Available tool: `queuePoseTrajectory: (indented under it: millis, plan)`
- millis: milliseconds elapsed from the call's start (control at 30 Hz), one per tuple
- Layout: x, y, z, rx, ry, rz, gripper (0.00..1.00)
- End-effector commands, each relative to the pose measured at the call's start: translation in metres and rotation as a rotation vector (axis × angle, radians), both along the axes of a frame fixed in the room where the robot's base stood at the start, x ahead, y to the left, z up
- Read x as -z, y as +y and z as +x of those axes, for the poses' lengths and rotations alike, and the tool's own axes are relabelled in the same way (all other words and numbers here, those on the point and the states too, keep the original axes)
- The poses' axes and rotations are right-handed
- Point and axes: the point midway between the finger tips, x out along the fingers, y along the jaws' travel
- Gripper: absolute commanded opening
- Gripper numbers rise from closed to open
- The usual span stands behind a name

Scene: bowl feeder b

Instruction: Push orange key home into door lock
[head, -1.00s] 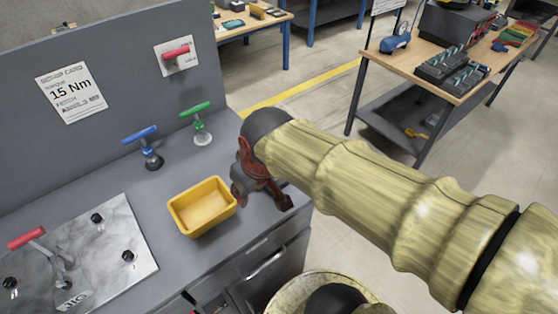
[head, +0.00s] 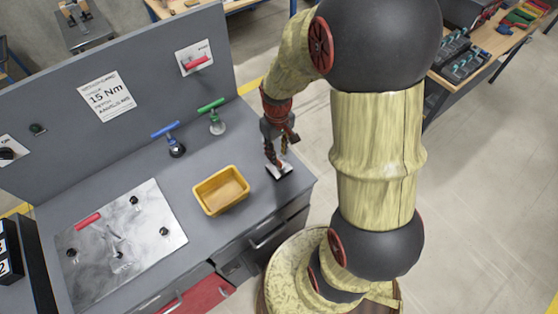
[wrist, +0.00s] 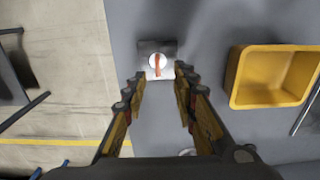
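The orange key (wrist: 157,66) shows in the wrist view as a thin upright bar on the round white face of the door lock (wrist: 151,60). The lock sits on a small light metal plate (wrist: 168,50); the plate also shows in the head view (head: 284,172), near the bench's right end. How deep the key sits cannot be told. My gripper (head: 279,152) points down above the plate. In the wrist view its two fingers (wrist: 160,78) are spread wide and empty, with the key between and beyond the tips.
A yellow bin (head: 222,189) stands left of the plate on the grey bench. A blue T-handle (head: 166,131) and a green T-handle (head: 211,105) stand near the back panel (head: 140,75). A metal plate (head: 150,220) with a red handle lies farther left.

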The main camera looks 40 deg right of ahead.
Motion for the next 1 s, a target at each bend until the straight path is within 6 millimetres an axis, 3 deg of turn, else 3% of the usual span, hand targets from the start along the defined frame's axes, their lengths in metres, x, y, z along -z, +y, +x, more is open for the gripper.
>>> queuePoseTrajectory:
  millis: [467, 767, 1000]
  plan:
    - [0.059, -0.003, -0.003, 0.000, 0.001, 0.000, 0.28]
    - [0.062, -0.004, -0.002, 0.000, -0.001, 0.000, 0.28]
    - [0.062, -0.004, -0.002, 0.000, -0.001, 0.000, 0.15]
